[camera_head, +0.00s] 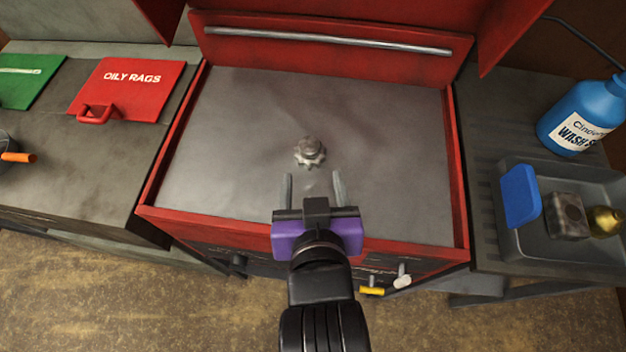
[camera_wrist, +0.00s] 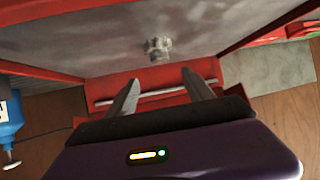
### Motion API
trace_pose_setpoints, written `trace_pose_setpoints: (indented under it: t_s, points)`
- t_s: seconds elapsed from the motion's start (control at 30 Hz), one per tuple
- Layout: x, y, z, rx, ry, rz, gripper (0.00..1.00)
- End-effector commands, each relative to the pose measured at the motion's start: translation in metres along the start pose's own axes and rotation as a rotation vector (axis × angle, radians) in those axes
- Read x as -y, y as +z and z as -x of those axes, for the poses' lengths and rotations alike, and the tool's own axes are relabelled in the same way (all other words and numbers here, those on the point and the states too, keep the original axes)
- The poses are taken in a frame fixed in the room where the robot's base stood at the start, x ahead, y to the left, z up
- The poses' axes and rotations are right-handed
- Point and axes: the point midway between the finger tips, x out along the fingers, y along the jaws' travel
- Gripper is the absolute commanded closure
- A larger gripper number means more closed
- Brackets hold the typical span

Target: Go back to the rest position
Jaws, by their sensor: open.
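My gripper (camera_head: 313,187) is open, with nothing between its two fingers. It is over the front part of a grey surface with a red rim (camera_head: 455,180). A small grey metal gear-like part (camera_head: 310,152) stands on that surface, just beyond the fingertips and apart from them. In the wrist view my open gripper (camera_wrist: 160,82) shows at the bottom, and the metal part (camera_wrist: 158,49) is ahead of the fingers.
A red panel with a metal bar (camera_head: 330,40) closes the back. On the left are a red OILY RAGS lid (camera_head: 128,85) and a green lid (camera_head: 28,80). On the right are a blue bottle (camera_head: 585,115) and a grey tray (camera_head: 560,245) holding several things.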

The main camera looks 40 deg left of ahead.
Motion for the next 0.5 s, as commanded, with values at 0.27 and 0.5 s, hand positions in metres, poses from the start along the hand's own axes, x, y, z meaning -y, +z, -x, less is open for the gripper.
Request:
trace_pose_setpoints:
  t_s: [0.27,0.5]
  points:
    - [0.0001,0.0000,-0.0003,0.000,0.000,0.000,0.39]
    - [0.0005,-0.0032,-0.0003,-0.013,-0.002,0.004,0.39]
